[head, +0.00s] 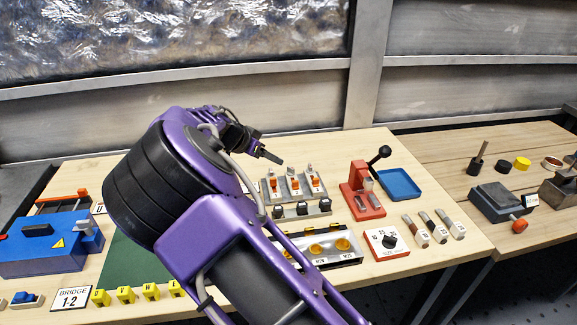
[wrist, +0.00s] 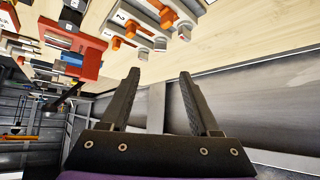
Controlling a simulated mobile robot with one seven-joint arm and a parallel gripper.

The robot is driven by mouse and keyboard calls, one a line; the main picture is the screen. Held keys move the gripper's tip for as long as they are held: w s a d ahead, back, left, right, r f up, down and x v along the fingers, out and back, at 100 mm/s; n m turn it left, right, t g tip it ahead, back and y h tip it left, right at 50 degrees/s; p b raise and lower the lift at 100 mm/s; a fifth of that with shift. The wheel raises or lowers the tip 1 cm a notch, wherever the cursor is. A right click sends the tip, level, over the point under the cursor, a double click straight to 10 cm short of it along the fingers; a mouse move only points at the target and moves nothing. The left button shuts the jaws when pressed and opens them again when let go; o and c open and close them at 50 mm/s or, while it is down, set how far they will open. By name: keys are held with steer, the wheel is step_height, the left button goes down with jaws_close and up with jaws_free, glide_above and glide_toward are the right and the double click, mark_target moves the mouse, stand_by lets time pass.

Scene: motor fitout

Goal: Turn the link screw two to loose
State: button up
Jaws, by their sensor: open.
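A metal tray (head: 350,258) holds gold round screw-like heads (head: 342,244) in a row on the bench front. My arm covers the tray's left part. I cannot read which head is number two. My gripper (head: 268,154) is in the air behind and left of a row of switch units with orange levers (head: 293,184), well away from the tray. In the wrist view my gripper (wrist: 158,85) is open, with nothing between its fingers. The orange levers (wrist: 167,18) show beyond its fingertips, and the gold heads do not show there.
A red lever press (head: 362,190), a blue tray (head: 400,184) and a dial box (head: 387,242) stand to the right. A blue box (head: 45,245) and several yellow pieces (head: 125,294) are at left. A metal wall (head: 200,85) closes off the back.

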mark_target(291, 167)
steer(key=x, duration=1.2)
steer(key=shift+r, duration=0.1)
jaws_close()
